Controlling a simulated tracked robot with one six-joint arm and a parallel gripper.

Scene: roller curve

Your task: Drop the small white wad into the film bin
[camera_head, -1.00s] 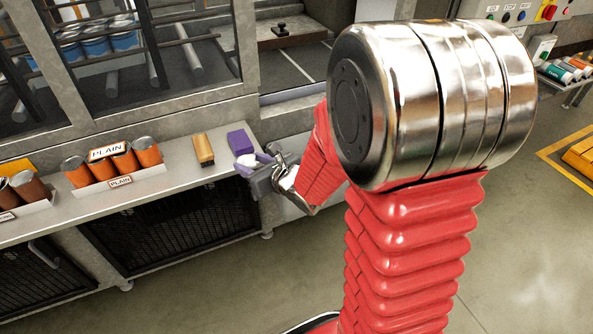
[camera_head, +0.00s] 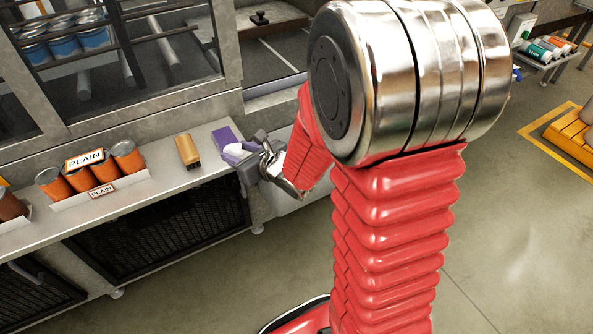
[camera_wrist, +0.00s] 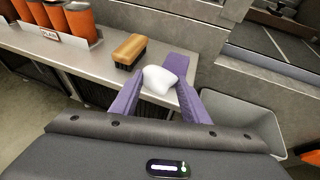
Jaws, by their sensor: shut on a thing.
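The small white wad (camera_wrist: 159,80) is between the two purple fingers of my gripper (camera_wrist: 160,82) in the wrist view. The gripper is shut on it. In the head view the wad (camera_head: 235,151) shows pale at the tip of my gripper (camera_head: 238,155), by the right end of the grey shelf. How far it is above the shelf I cannot tell. An open grey bin (camera_wrist: 243,112), perhaps the film bin, stands beyond the shelf's end, right of the gripper in the wrist view. No label shows on it. My arm may hide it in the head view.
A wooden brush (camera_head: 187,151) lies on the shelf (camera_head: 163,188) left of the gripper. A purple shape (camera_head: 223,137) shows close behind the wad. Orange cans (camera_head: 92,172) stand in a rack marked PLAIN. The machine frame rises behind the shelf.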

